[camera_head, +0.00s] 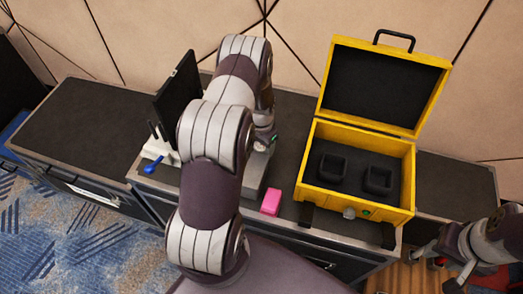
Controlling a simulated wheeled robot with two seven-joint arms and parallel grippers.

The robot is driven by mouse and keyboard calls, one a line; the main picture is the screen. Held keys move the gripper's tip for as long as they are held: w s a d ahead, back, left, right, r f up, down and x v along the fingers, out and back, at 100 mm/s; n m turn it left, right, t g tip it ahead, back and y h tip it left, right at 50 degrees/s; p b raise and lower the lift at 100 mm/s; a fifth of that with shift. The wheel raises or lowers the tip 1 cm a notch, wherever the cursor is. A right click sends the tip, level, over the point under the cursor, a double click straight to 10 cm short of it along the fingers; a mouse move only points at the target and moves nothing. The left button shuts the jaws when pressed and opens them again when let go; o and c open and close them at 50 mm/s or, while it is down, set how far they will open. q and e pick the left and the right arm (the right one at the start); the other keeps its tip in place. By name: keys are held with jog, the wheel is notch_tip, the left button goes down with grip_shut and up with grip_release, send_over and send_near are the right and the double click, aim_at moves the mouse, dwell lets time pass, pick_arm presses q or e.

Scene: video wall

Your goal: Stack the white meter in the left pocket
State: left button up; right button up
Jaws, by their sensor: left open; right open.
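A yellow case (405,190) stands open on the dark counter, its lid tilted back. Inside are two square black pockets, the left pocket (332,167) and the right pocket (378,180). Both look empty. I cannot make out a white meter for sure; a light grey block (256,172) shows partly behind my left arm. My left gripper (269,142) is just above that block, left of the case, open and mostly hidden by my arm. My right gripper (446,270) is low at the right, open, beyond the counter's front edge and away from the case.
A pink block (271,202) lies on the counter between my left arm and the case. A black screen (177,92) on a white base (160,151) with a blue part stands at the left. The case lid rises at the back. The counter's far left is clear.

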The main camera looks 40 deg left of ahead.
pick_arm(q)
jog(key=shift+w+f, duration=0.1)
jog(key=shift+f, duration=0.05)
jog(key=c, duration=0.9)
